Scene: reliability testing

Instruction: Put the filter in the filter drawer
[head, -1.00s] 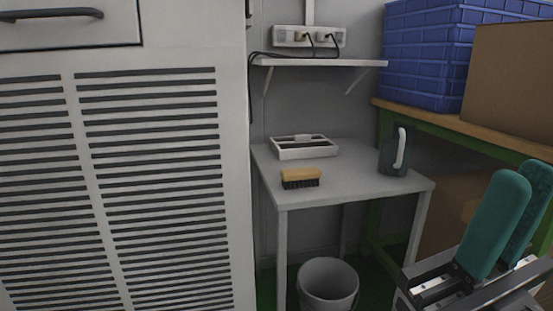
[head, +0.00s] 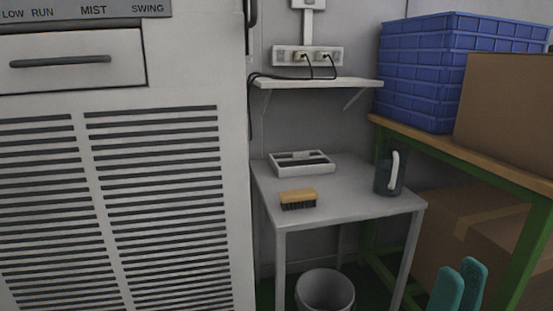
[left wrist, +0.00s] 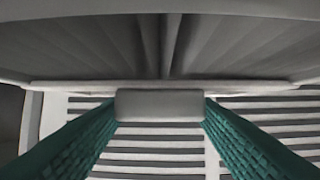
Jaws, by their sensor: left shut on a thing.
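In the left wrist view, my left gripper (left wrist: 160,125) is shut on the grey tab of what looks like the filter (left wrist: 90,45), a pale frame with two grey pleated panels. The filter's far end is out of view. The slatted front of the white cabinet lies below it. In the head view, a closed drawer (head: 75,75) with a dark bar handle sits at the cabinet's upper left. I cannot tell whether it is the filter drawer. My left gripper is outside the head view. My right gripper (head: 459,282) shows two teal fingertips at lower right, apparently apart and empty.
A grey table (head: 345,205) holds a white slotted frame (head: 301,171), a brush (head: 298,199) and a dark jug (head: 386,179). A bucket (head: 324,291) stands below. Blue crates (head: 415,80) and a cardboard box (head: 510,105) sit on the right bench.

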